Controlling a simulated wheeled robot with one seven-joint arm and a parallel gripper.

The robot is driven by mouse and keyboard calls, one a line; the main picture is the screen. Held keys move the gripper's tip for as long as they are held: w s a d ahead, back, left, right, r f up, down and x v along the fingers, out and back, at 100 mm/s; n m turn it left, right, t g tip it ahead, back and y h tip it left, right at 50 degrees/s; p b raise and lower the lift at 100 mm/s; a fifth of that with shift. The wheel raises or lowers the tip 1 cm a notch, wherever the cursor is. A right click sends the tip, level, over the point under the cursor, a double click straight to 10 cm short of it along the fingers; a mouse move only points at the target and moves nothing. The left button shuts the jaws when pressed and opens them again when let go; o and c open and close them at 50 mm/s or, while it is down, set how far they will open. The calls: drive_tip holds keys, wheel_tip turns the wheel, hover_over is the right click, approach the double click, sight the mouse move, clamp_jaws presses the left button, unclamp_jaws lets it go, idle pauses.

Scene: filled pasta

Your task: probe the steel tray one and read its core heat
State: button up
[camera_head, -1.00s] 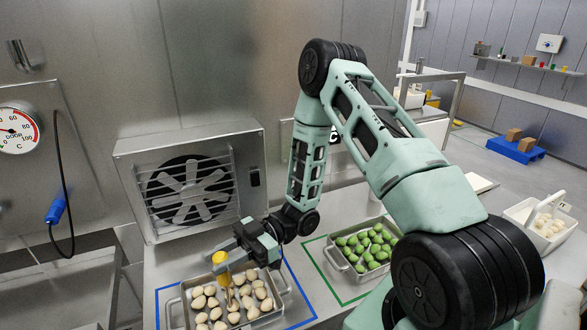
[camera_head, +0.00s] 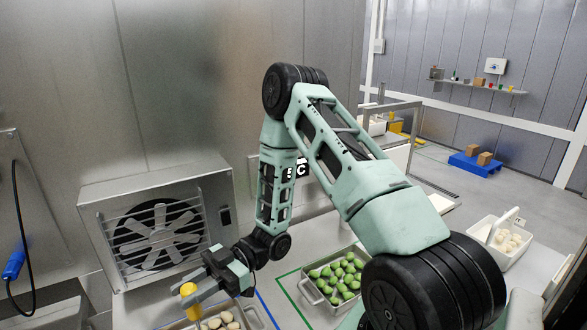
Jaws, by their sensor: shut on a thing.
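The steel tray (camera_head: 256,318) with pale filled pasta (camera_head: 226,318) lies at the bottom edge, inside a blue outline on the counter; most of it is cut off by the frame. My gripper (camera_head: 191,293) is shut on a yellow-handled probe (camera_head: 191,303), above the tray's left part. The probe's lower end is out of frame or hidden, so I cannot tell whether its tip is in a piece. A second steel tray (camera_head: 312,298) holds green pasta (camera_head: 336,277) inside a green outline, to the right.
A fan unit (camera_head: 158,230) stands behind the pale tray. Bare counter lies between the fan and the green tray.

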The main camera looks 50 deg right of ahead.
wheel_tip(320, 180, up, 8)
drive_tip(key=p, duration=0.5)
drive_tip(key=shift+f, duration=0.35)
